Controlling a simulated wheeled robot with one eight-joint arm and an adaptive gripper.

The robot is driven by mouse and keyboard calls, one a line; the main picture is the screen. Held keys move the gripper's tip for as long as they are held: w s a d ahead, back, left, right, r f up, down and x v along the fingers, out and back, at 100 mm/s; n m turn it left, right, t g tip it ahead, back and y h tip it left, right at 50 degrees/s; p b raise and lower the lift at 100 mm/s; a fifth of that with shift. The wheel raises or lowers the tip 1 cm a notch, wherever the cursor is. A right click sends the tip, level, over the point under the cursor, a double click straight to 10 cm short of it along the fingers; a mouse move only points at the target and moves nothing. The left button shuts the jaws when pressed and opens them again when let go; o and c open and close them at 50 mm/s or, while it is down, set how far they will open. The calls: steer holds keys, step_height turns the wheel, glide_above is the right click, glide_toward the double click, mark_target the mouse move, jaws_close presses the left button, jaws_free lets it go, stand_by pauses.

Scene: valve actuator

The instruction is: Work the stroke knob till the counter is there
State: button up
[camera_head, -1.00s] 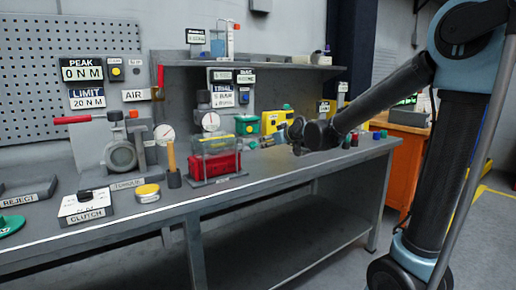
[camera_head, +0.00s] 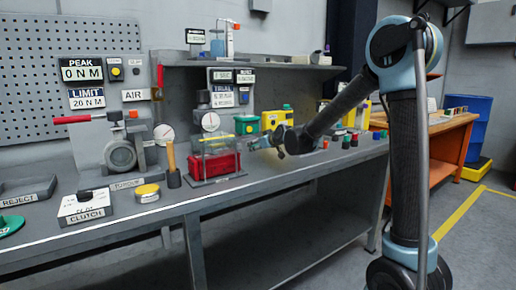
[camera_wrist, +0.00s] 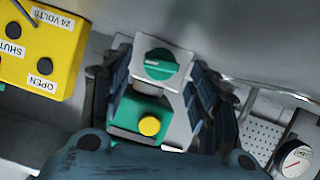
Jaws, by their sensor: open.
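In the wrist view a green knob (camera_wrist: 165,65) with a small light mark sits on a white plate, above a green block with a round yellow button (camera_wrist: 149,126). My gripper (camera_wrist: 158,82) is open, its dark fingers on either side of the block and plate. I cannot tell whether they touch. In the head view my gripper (camera_head: 266,142) is at the bench, just right of the green unit (camera_head: 246,125). Small display panels (camera_head: 222,77) stand above the actuator; their digits are too small to read surely. Which one is the counter is unclear.
A yellow box (camera_wrist: 40,42) labelled OPEN, SHUT and 24 VOLTS is beside my left finger. A dial gauge (camera_wrist: 296,160) is at lower right. A red container in a clear frame (camera_head: 215,163) stands on the bench left of my gripper. A shelf (camera_head: 285,65) runs above.

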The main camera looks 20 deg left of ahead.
steer(key=shift+x, duration=0.75)
steer(key=c, duration=1.1)
steer(key=shift+o, duration=0.2)
steer(key=shift+w+m+g+y, duration=0.1)
steer(key=shift+m+g+y, duration=0.2)
steer(key=shift+m, duration=0.3)
steer(key=o, duration=1.1)
steer(key=shift+d, duration=0.1)
steer(key=shift+c, duration=0.2)
